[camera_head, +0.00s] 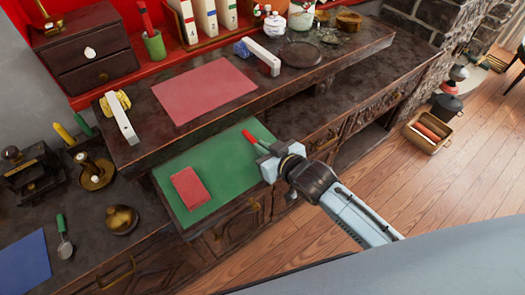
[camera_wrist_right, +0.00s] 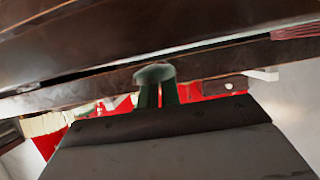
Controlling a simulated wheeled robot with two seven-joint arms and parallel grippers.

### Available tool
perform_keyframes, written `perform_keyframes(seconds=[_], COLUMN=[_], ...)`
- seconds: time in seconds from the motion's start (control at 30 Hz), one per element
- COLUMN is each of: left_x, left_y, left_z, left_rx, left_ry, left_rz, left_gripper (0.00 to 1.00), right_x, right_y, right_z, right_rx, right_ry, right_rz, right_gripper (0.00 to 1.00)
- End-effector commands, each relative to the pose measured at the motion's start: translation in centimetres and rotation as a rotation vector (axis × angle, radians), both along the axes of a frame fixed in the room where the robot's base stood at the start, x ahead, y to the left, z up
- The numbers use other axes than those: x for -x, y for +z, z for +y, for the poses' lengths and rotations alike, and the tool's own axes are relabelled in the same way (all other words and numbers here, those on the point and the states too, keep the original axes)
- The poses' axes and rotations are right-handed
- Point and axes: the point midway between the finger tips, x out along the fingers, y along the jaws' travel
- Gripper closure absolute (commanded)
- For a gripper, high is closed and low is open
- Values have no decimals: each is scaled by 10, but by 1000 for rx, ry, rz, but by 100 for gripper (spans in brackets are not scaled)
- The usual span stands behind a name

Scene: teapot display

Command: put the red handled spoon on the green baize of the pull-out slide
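The green baize (camera_head: 226,163) covers the pull-out slide at the middle of the head view; a red book-like block (camera_head: 190,188) lies on its left part. My right gripper (camera_head: 264,150) is at the baize's right edge. The red handle of the spoon (camera_head: 250,137) sticks out from its fingertips over the baize; the rest is hidden. Whether the spoon touches the baize is unclear. In the right wrist view the fingers (camera_wrist_right: 157,95) are close together, with a rounded grey-green shape (camera_wrist_right: 155,73) at their tips, perhaps the spoon's bowl. My left gripper is not in view.
A raised dark shelf with a red mat (camera_head: 204,90) runs behind the slide. A green-handled spoon (camera_head: 63,236), a brass pot (camera_head: 122,220) and a blue mat (camera_head: 24,264) lie at left. A basket (camera_head: 428,133) stands on the floor at right. Much of the baize is bare.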

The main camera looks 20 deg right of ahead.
Motion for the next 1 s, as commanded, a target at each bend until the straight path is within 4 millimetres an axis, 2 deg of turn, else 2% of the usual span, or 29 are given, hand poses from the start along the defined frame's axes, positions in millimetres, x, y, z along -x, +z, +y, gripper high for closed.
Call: perform_keyframes(seconds=[0.07,0.4,0.43,0.57,0.9,1.0], left_x=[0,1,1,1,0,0], left_y=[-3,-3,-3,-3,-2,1], left_z=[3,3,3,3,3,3], left_rx=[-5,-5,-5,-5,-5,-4], left_ry=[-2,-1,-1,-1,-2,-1], left_rz=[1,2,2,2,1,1], left_gripper=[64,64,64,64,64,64], right_x=[0,0,0,0,0,9], right_y=[-8,-10,-9,-9,-5,-2], right_z=[0,0,0,0,0,-3], right_rx=[0,1,1,1,0,0], right_ry=[0,0,0,0,0,0], right_rz=[-1,-1,-1,-1,-2,1], right_gripper=[100,100,91,74,74,74])
